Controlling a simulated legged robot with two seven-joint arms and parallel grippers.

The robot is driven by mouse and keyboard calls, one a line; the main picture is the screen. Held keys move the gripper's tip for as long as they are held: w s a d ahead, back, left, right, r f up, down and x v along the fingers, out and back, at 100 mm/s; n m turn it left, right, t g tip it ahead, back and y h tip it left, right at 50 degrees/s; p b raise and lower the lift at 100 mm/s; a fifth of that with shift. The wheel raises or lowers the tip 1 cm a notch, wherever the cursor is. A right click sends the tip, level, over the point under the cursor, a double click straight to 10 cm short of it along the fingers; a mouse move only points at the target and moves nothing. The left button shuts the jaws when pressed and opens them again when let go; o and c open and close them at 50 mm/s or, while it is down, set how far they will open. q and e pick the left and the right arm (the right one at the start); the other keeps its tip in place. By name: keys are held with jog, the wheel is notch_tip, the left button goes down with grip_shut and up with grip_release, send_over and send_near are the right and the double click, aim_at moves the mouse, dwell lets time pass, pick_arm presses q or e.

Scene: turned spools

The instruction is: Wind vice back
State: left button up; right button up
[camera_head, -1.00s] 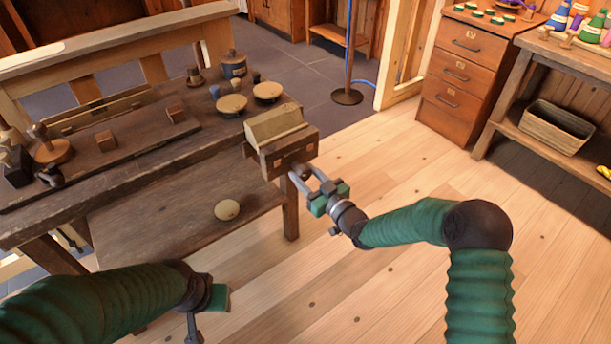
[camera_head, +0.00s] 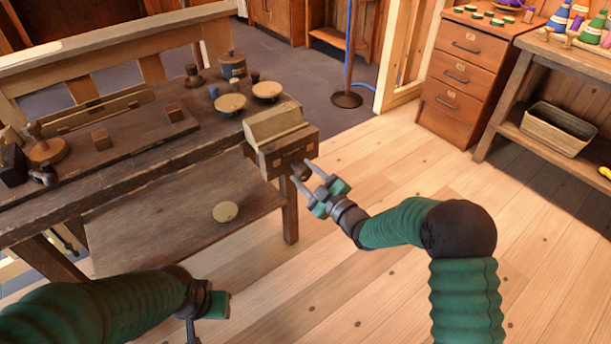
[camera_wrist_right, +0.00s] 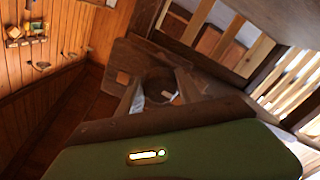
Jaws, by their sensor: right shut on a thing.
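The wooden vice (camera_head: 285,155) is fixed at the bench's near right end, with a pale block-shaped top and a dark front jaw. My right gripper (camera_head: 303,172) reaches to the front of the vice, its two grey fingers on either side of the small dark handle end (camera_head: 301,171). It is shut on that handle. In the right wrist view the fingers close around a dark round part (camera_wrist_right: 160,86) against dark wood; the exact contact is hidden. My left gripper (camera_head: 205,310) hangs low at the lower left, away from the vice, partly cut off by the frame edge.
The bench (camera_head: 130,155) carries several spools, wooden blocks and round pale discs. A round pale piece (camera_head: 225,212) lies on its lower shelf. A drawer cabinet (camera_head: 470,75) and a side bench with a bin (camera_head: 558,128) stand at right. The floor between is clear.

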dwell(0.4)
jog(key=o, duration=1)
jog(key=shift+w, duration=0.1)
jog(key=o, duration=0.4)
jog(key=shift+w+a+f, duration=0.1)
jog(key=shift+f, duration=0.05)
jog(key=shift+c, duration=0.2)
jog(key=shift+s+d, duration=0.25)
jog(key=shift+s, duration=0.1)
jog(key=p+v, duration=0.4)
jog(key=v, duration=1.2)
jog(key=shift+p, duration=0.3)
